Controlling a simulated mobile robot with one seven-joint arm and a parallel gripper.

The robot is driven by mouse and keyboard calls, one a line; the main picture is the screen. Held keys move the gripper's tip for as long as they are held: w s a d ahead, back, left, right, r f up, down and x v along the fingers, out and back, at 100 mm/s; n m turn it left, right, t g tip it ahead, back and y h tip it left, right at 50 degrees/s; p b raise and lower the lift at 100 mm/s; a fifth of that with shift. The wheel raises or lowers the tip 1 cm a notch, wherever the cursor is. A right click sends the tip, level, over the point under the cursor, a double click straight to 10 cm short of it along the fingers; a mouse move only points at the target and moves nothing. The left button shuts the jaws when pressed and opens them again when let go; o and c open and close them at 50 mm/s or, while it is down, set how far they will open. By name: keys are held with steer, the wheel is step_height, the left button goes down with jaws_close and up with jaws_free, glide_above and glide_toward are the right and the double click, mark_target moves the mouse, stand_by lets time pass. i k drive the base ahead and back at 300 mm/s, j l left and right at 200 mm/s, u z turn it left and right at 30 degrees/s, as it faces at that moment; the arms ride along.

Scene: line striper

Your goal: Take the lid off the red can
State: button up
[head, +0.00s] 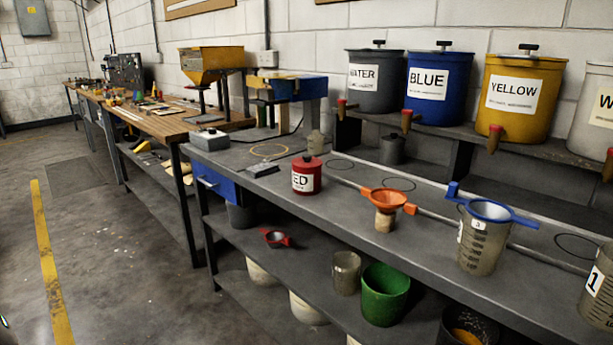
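The red can (304,184) stands upright on the grey workbench (345,215), near its front edge, in the head view. It has a white label on which "ED" can be read. Its red lid (307,165) is on top and has a small dark knob (308,158) in the middle. Nothing touches the can or its lid. My gripper is not in view. A small dark and light shape shows at the lower left picture edge; I cannot tell what it is.
An orange funnel (386,198) on a small jar and a measuring jug (478,252) with a blue funnel stand right of the can. Big buckets labelled water, blue (438,90) and yellow (515,95) stand on a raised shelf behind. The floor (120,260) at left is open.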

mark_target(305, 161)
steer(key=i+j+z, duration=0.2)
steer(key=i+j, duration=0.75)
steer(key=i, duration=0.1)
